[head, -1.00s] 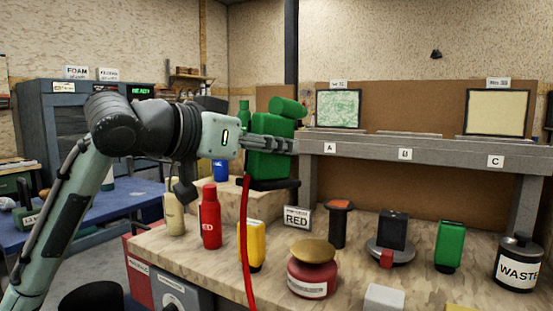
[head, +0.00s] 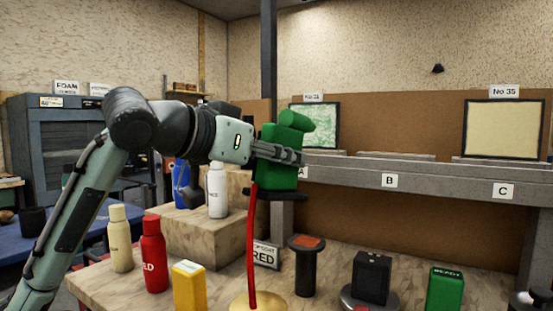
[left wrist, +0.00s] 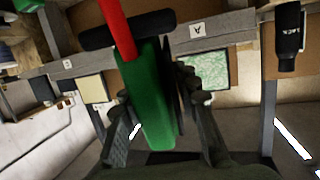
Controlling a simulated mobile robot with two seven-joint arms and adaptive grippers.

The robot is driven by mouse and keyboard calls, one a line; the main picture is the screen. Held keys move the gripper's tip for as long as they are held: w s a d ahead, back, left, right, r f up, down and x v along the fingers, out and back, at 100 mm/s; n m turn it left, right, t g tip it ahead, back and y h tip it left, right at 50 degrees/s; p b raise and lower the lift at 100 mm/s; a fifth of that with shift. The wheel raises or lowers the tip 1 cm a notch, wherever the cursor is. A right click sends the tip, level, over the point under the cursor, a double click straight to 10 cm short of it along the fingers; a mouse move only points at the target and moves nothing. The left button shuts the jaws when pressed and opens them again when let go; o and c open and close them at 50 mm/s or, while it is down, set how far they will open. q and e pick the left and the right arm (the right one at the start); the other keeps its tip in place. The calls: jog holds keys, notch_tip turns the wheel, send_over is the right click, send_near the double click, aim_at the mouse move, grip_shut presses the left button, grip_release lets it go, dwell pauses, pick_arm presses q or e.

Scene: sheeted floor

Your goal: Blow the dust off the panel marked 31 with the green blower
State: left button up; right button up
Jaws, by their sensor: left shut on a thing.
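My left gripper (head: 282,154) is shut on the green blower (head: 277,177), holding it raised above the workbench, in front of the shelf. A red hose (head: 254,245) hangs from it. In the left wrist view the blower (left wrist: 155,95) fills the space between the fingers. A green-speckled panel (head: 318,127) stands behind, just right of the blower; its small label (head: 313,97) is too blurred to read surely. The panel also shows in the left wrist view (left wrist: 203,72). A cream panel (head: 500,129) under a "No 35" sign stands at the right. My right gripper is out of view.
The grey shelf (head: 445,180) carries tags B and C; tag A is partly covered by the blower. On the bench are cream (head: 119,240), red (head: 154,255) and white (head: 217,190) bottles, a yellow container (head: 188,285), a black cube (head: 371,275) and a green box (head: 445,290).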

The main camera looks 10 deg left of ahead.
pick_arm(q)
jog(key=w+a+p, duration=0.1)
jog(key=w+a, duration=0.4)
jog(key=a, duration=0.3)
jog(key=w+a+p, duration=0.2)
jog(key=w+a, duration=0.3)
jog(key=a, duration=0.3)
jog(key=shift+w+a+f+p, duration=0.25)
jog(key=shift+f+p, duration=0.05)
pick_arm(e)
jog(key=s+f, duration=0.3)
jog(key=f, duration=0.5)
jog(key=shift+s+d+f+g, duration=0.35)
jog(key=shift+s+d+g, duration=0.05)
